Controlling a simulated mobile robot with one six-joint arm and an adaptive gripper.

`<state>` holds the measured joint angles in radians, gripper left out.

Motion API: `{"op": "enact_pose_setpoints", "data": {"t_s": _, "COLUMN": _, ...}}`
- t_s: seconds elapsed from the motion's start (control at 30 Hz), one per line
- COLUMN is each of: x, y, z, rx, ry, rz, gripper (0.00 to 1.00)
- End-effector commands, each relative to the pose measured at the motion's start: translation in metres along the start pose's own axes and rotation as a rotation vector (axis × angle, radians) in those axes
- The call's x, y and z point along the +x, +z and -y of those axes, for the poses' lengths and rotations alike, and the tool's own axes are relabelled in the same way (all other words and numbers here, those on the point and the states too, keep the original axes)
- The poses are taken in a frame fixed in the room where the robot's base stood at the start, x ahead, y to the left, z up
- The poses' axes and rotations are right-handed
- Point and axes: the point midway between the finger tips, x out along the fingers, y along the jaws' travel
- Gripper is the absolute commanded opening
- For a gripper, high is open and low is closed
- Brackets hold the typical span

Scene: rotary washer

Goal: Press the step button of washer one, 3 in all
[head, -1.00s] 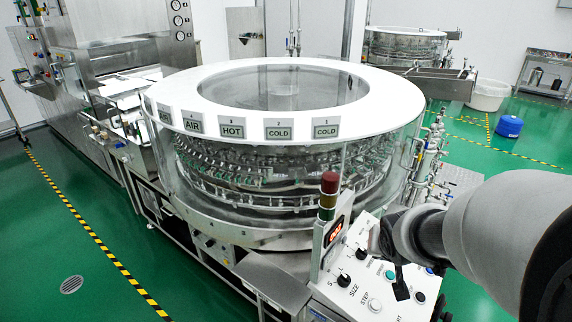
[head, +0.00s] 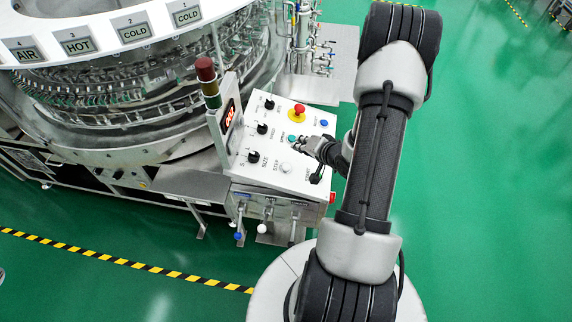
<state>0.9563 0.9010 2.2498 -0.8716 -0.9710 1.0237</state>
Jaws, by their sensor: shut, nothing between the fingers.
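The rotary washer (head: 150,150) stands at the upper left with its white top ring marked AIR, HOT, COLD. Its sloped white control panel (head: 262,182) is at the centre. The step button (head: 286,167) is a round white button low on the panel, beside the word STEP. My gripper (head: 300,141) is shut and empty. Its tips are over the panel, up and right of the step button, close to a teal button (head: 292,138). Whether the tips touch the panel cannot be told. The step button is uncovered.
A red emergency knob (head: 299,110), black dials (head: 253,157) and a blue button (head: 323,123) share the panel. A red-topped signal tower (head: 207,80) and a lit red display (head: 229,113) stand at its left edge. Green floor (head: 480,200) is clear at right.

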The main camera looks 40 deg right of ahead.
Motion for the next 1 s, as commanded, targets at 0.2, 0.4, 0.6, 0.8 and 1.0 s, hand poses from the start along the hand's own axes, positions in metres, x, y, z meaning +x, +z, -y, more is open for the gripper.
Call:
{"op": "enact_pose_setpoints", "data": {"t_s": 0.2, "x": 0.000, "y": 0.001, "z": -0.001, "rx": 0.013, "ry": -0.010, "rz": -0.001, "gripper": 0.00}}
{"op": "enact_pose_setpoints", "data": {"t_s": 0.4, "x": 0.001, "y": 0.001, "z": -0.002, "rx": 0.011, "ry": -0.009, "rz": -0.001, "gripper": 0.00}}
{"op": "enact_pose_setpoints", "data": {"t_s": 0.6, "x": 0.007, "y": 0.006, "z": -0.007, "rx": 0.011, "ry": -0.008, "rz": -0.001, "gripper": 0.00}}
{"op": "enact_pose_setpoints", "data": {"t_s": 0.8, "x": 0.023, "y": 0.018, "z": -0.018, "rx": 0.010, "ry": -0.008, "rz": 0.000, "gripper": 0.00}}
{"op": "enact_pose_setpoints", "data": {"t_s": 1.0, "x": 0.043, "y": 0.033, "z": -0.034, "rx": 0.010, "ry": -0.008, "rz": 0.000, "gripper": 0.00}}
